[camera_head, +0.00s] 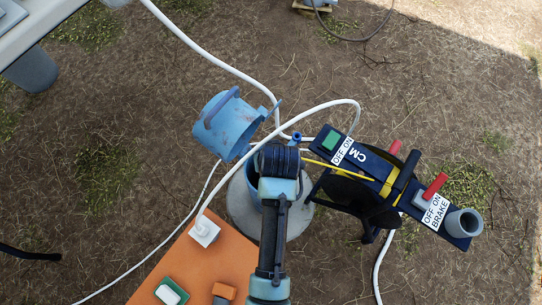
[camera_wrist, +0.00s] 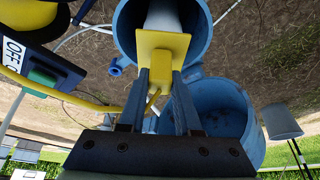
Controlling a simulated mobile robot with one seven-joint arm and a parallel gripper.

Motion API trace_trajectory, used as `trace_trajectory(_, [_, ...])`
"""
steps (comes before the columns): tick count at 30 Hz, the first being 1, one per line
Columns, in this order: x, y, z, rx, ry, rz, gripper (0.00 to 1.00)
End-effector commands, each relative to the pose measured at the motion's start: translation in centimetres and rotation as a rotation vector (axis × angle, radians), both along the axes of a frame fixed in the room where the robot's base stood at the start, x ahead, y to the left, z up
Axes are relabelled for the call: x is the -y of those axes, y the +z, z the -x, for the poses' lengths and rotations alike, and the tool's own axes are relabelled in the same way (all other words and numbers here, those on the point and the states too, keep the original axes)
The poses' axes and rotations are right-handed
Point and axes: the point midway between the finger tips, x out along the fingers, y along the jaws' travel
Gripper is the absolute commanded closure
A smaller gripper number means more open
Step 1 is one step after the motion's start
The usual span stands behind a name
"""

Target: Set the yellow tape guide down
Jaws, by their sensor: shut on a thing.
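My gripper (camera_wrist: 160,80) is shut on the yellow tape guide (camera_wrist: 163,45), gripping its narrow lower part between the fingers. In the wrist view the guide's flat plate lies in front of the mouth of a blue well casing (camera_wrist: 126,30) with a white pipe (camera_wrist: 180,18) inside. I cannot tell whether the guide touches the pipe. In the head view my wrist (camera_head: 280,160) is over the well, and hides the guide and fingertips. Yellow tape (camera_head: 340,170) runs from the dark reel (camera_head: 368,200) toward my gripper; it also shows in the wrist view (camera_wrist: 95,103).
The blue well lid (camera_head: 228,125) hangs open left of my wrist. White hoses (camera_head: 225,66) loop around. An orange case (camera_head: 205,262) lies at front left.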

Motion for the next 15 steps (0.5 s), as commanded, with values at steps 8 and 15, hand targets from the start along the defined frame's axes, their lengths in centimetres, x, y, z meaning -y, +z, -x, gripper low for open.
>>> trace_trajectory(8, [0.01, -0.09, 0.00, 0.000, 0.000, 0.000, 0.55])
trace_trajectory(15, [0.01, -0.07, -0.01, 0.000, 0.000, 0.000, 0.38])
